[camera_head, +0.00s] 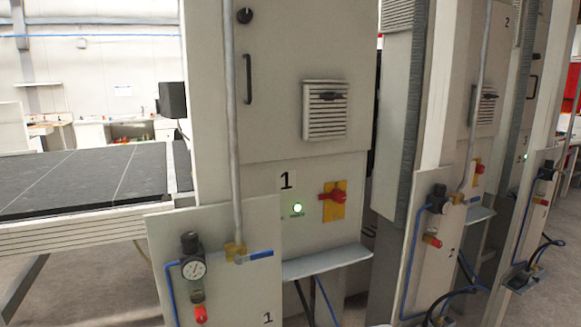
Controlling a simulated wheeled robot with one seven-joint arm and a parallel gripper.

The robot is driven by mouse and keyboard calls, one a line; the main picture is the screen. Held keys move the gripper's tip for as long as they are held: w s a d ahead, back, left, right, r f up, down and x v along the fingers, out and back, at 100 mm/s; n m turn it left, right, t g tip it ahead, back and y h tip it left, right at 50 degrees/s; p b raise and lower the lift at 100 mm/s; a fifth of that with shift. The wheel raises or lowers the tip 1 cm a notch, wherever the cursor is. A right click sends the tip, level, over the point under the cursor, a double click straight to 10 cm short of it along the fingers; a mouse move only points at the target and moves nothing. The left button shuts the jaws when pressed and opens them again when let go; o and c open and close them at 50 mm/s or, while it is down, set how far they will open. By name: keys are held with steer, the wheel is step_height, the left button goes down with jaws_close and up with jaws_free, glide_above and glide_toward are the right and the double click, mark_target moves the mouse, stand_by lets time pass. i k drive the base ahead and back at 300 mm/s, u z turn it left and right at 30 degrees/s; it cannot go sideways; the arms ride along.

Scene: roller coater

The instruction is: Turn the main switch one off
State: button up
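The main switch one is a red rotary handle (333,197) on a yellow plate (334,201), on the lower front of the cabinet marked 1 (286,180). The red handle lies about horizontal across the plate. A green lamp (297,208) to its left is lit. My gripper is not in view.
A shelf (327,262) juts out below the switch. A lower panel with a gauge (193,269) and a blue-handled valve (254,257) stands in front at left. Cabinet 2 (465,110) is to the right, with cables below. A dark-topped table (84,178) is at left.

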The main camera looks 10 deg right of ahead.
mark_target(339, 196)
steer(key=z, duration=1.3)
steer(key=i, duration=0.65)
steer(key=u, duration=2.8)
